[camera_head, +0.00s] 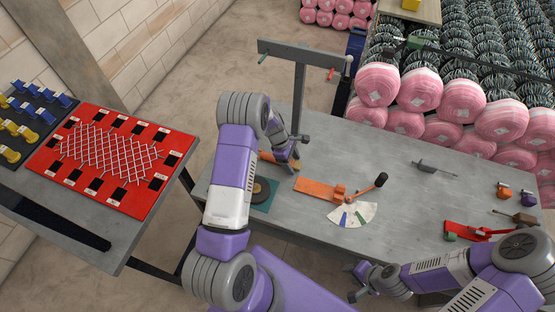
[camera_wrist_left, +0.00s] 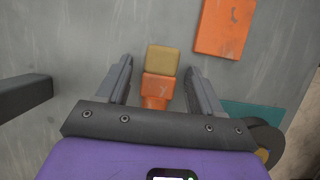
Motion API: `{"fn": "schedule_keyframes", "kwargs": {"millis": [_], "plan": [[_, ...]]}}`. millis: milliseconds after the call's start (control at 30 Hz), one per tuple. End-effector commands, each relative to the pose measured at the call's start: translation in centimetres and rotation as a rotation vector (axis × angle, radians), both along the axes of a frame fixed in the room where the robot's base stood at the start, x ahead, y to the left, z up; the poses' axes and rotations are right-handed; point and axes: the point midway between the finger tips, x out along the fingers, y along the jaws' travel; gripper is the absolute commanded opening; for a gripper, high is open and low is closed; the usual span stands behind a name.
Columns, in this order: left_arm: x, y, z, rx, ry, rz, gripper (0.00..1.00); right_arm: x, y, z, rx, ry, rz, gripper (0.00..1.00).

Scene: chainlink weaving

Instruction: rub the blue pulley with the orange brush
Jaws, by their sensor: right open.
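The orange brush (camera_wrist_left: 157,85), with a tan block (camera_wrist_left: 163,60) at its far end, lies on the grey table in the left wrist view. Its orange part also shows in the head view (camera_head: 266,157), partly hidden by my arm. My left gripper (camera_head: 292,155) is over it, with its open fingers (camera_wrist_left: 158,80) on either side and small gaps showing. A small blue-purple piece (camera_head: 527,198) stands at the table's right end; it is too small to tell surely that it is the blue pulley. My right gripper (camera_head: 363,283) is open and empty near the table's front edge.
An orange plate with a black-knobbed lever (camera_head: 315,190) and a fan-shaped card (camera_head: 352,214) lie mid-table. A teal mat (camera_head: 270,207) holds a dark disc. A grey post stand (camera_head: 299,85) rises behind. A small orange piece (camera_head: 503,190) and a red tool (camera_head: 470,232) are at right.

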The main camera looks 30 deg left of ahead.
Motion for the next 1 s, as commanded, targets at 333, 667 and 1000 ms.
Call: {"fn": "schedule_keyframes", "kwargs": {"millis": [333,667,1000], "plan": [[0.0,0.0,0.0,0.0,0.0,0.0,0.11,0.0,0.0,0.0,0.0,0.0,0.0,0.43],[0.1,0.0,0.6,0.0,-0.001,-0.001,0.06,0.0,0.0,0.0,0.0,0.0,0.0,0.43],[0.1,0.0,7.0,0.001,-0.005,-0.001,0.06,0.0,0.0,0.0,0.0,0.0,0.0,0.43]]}}
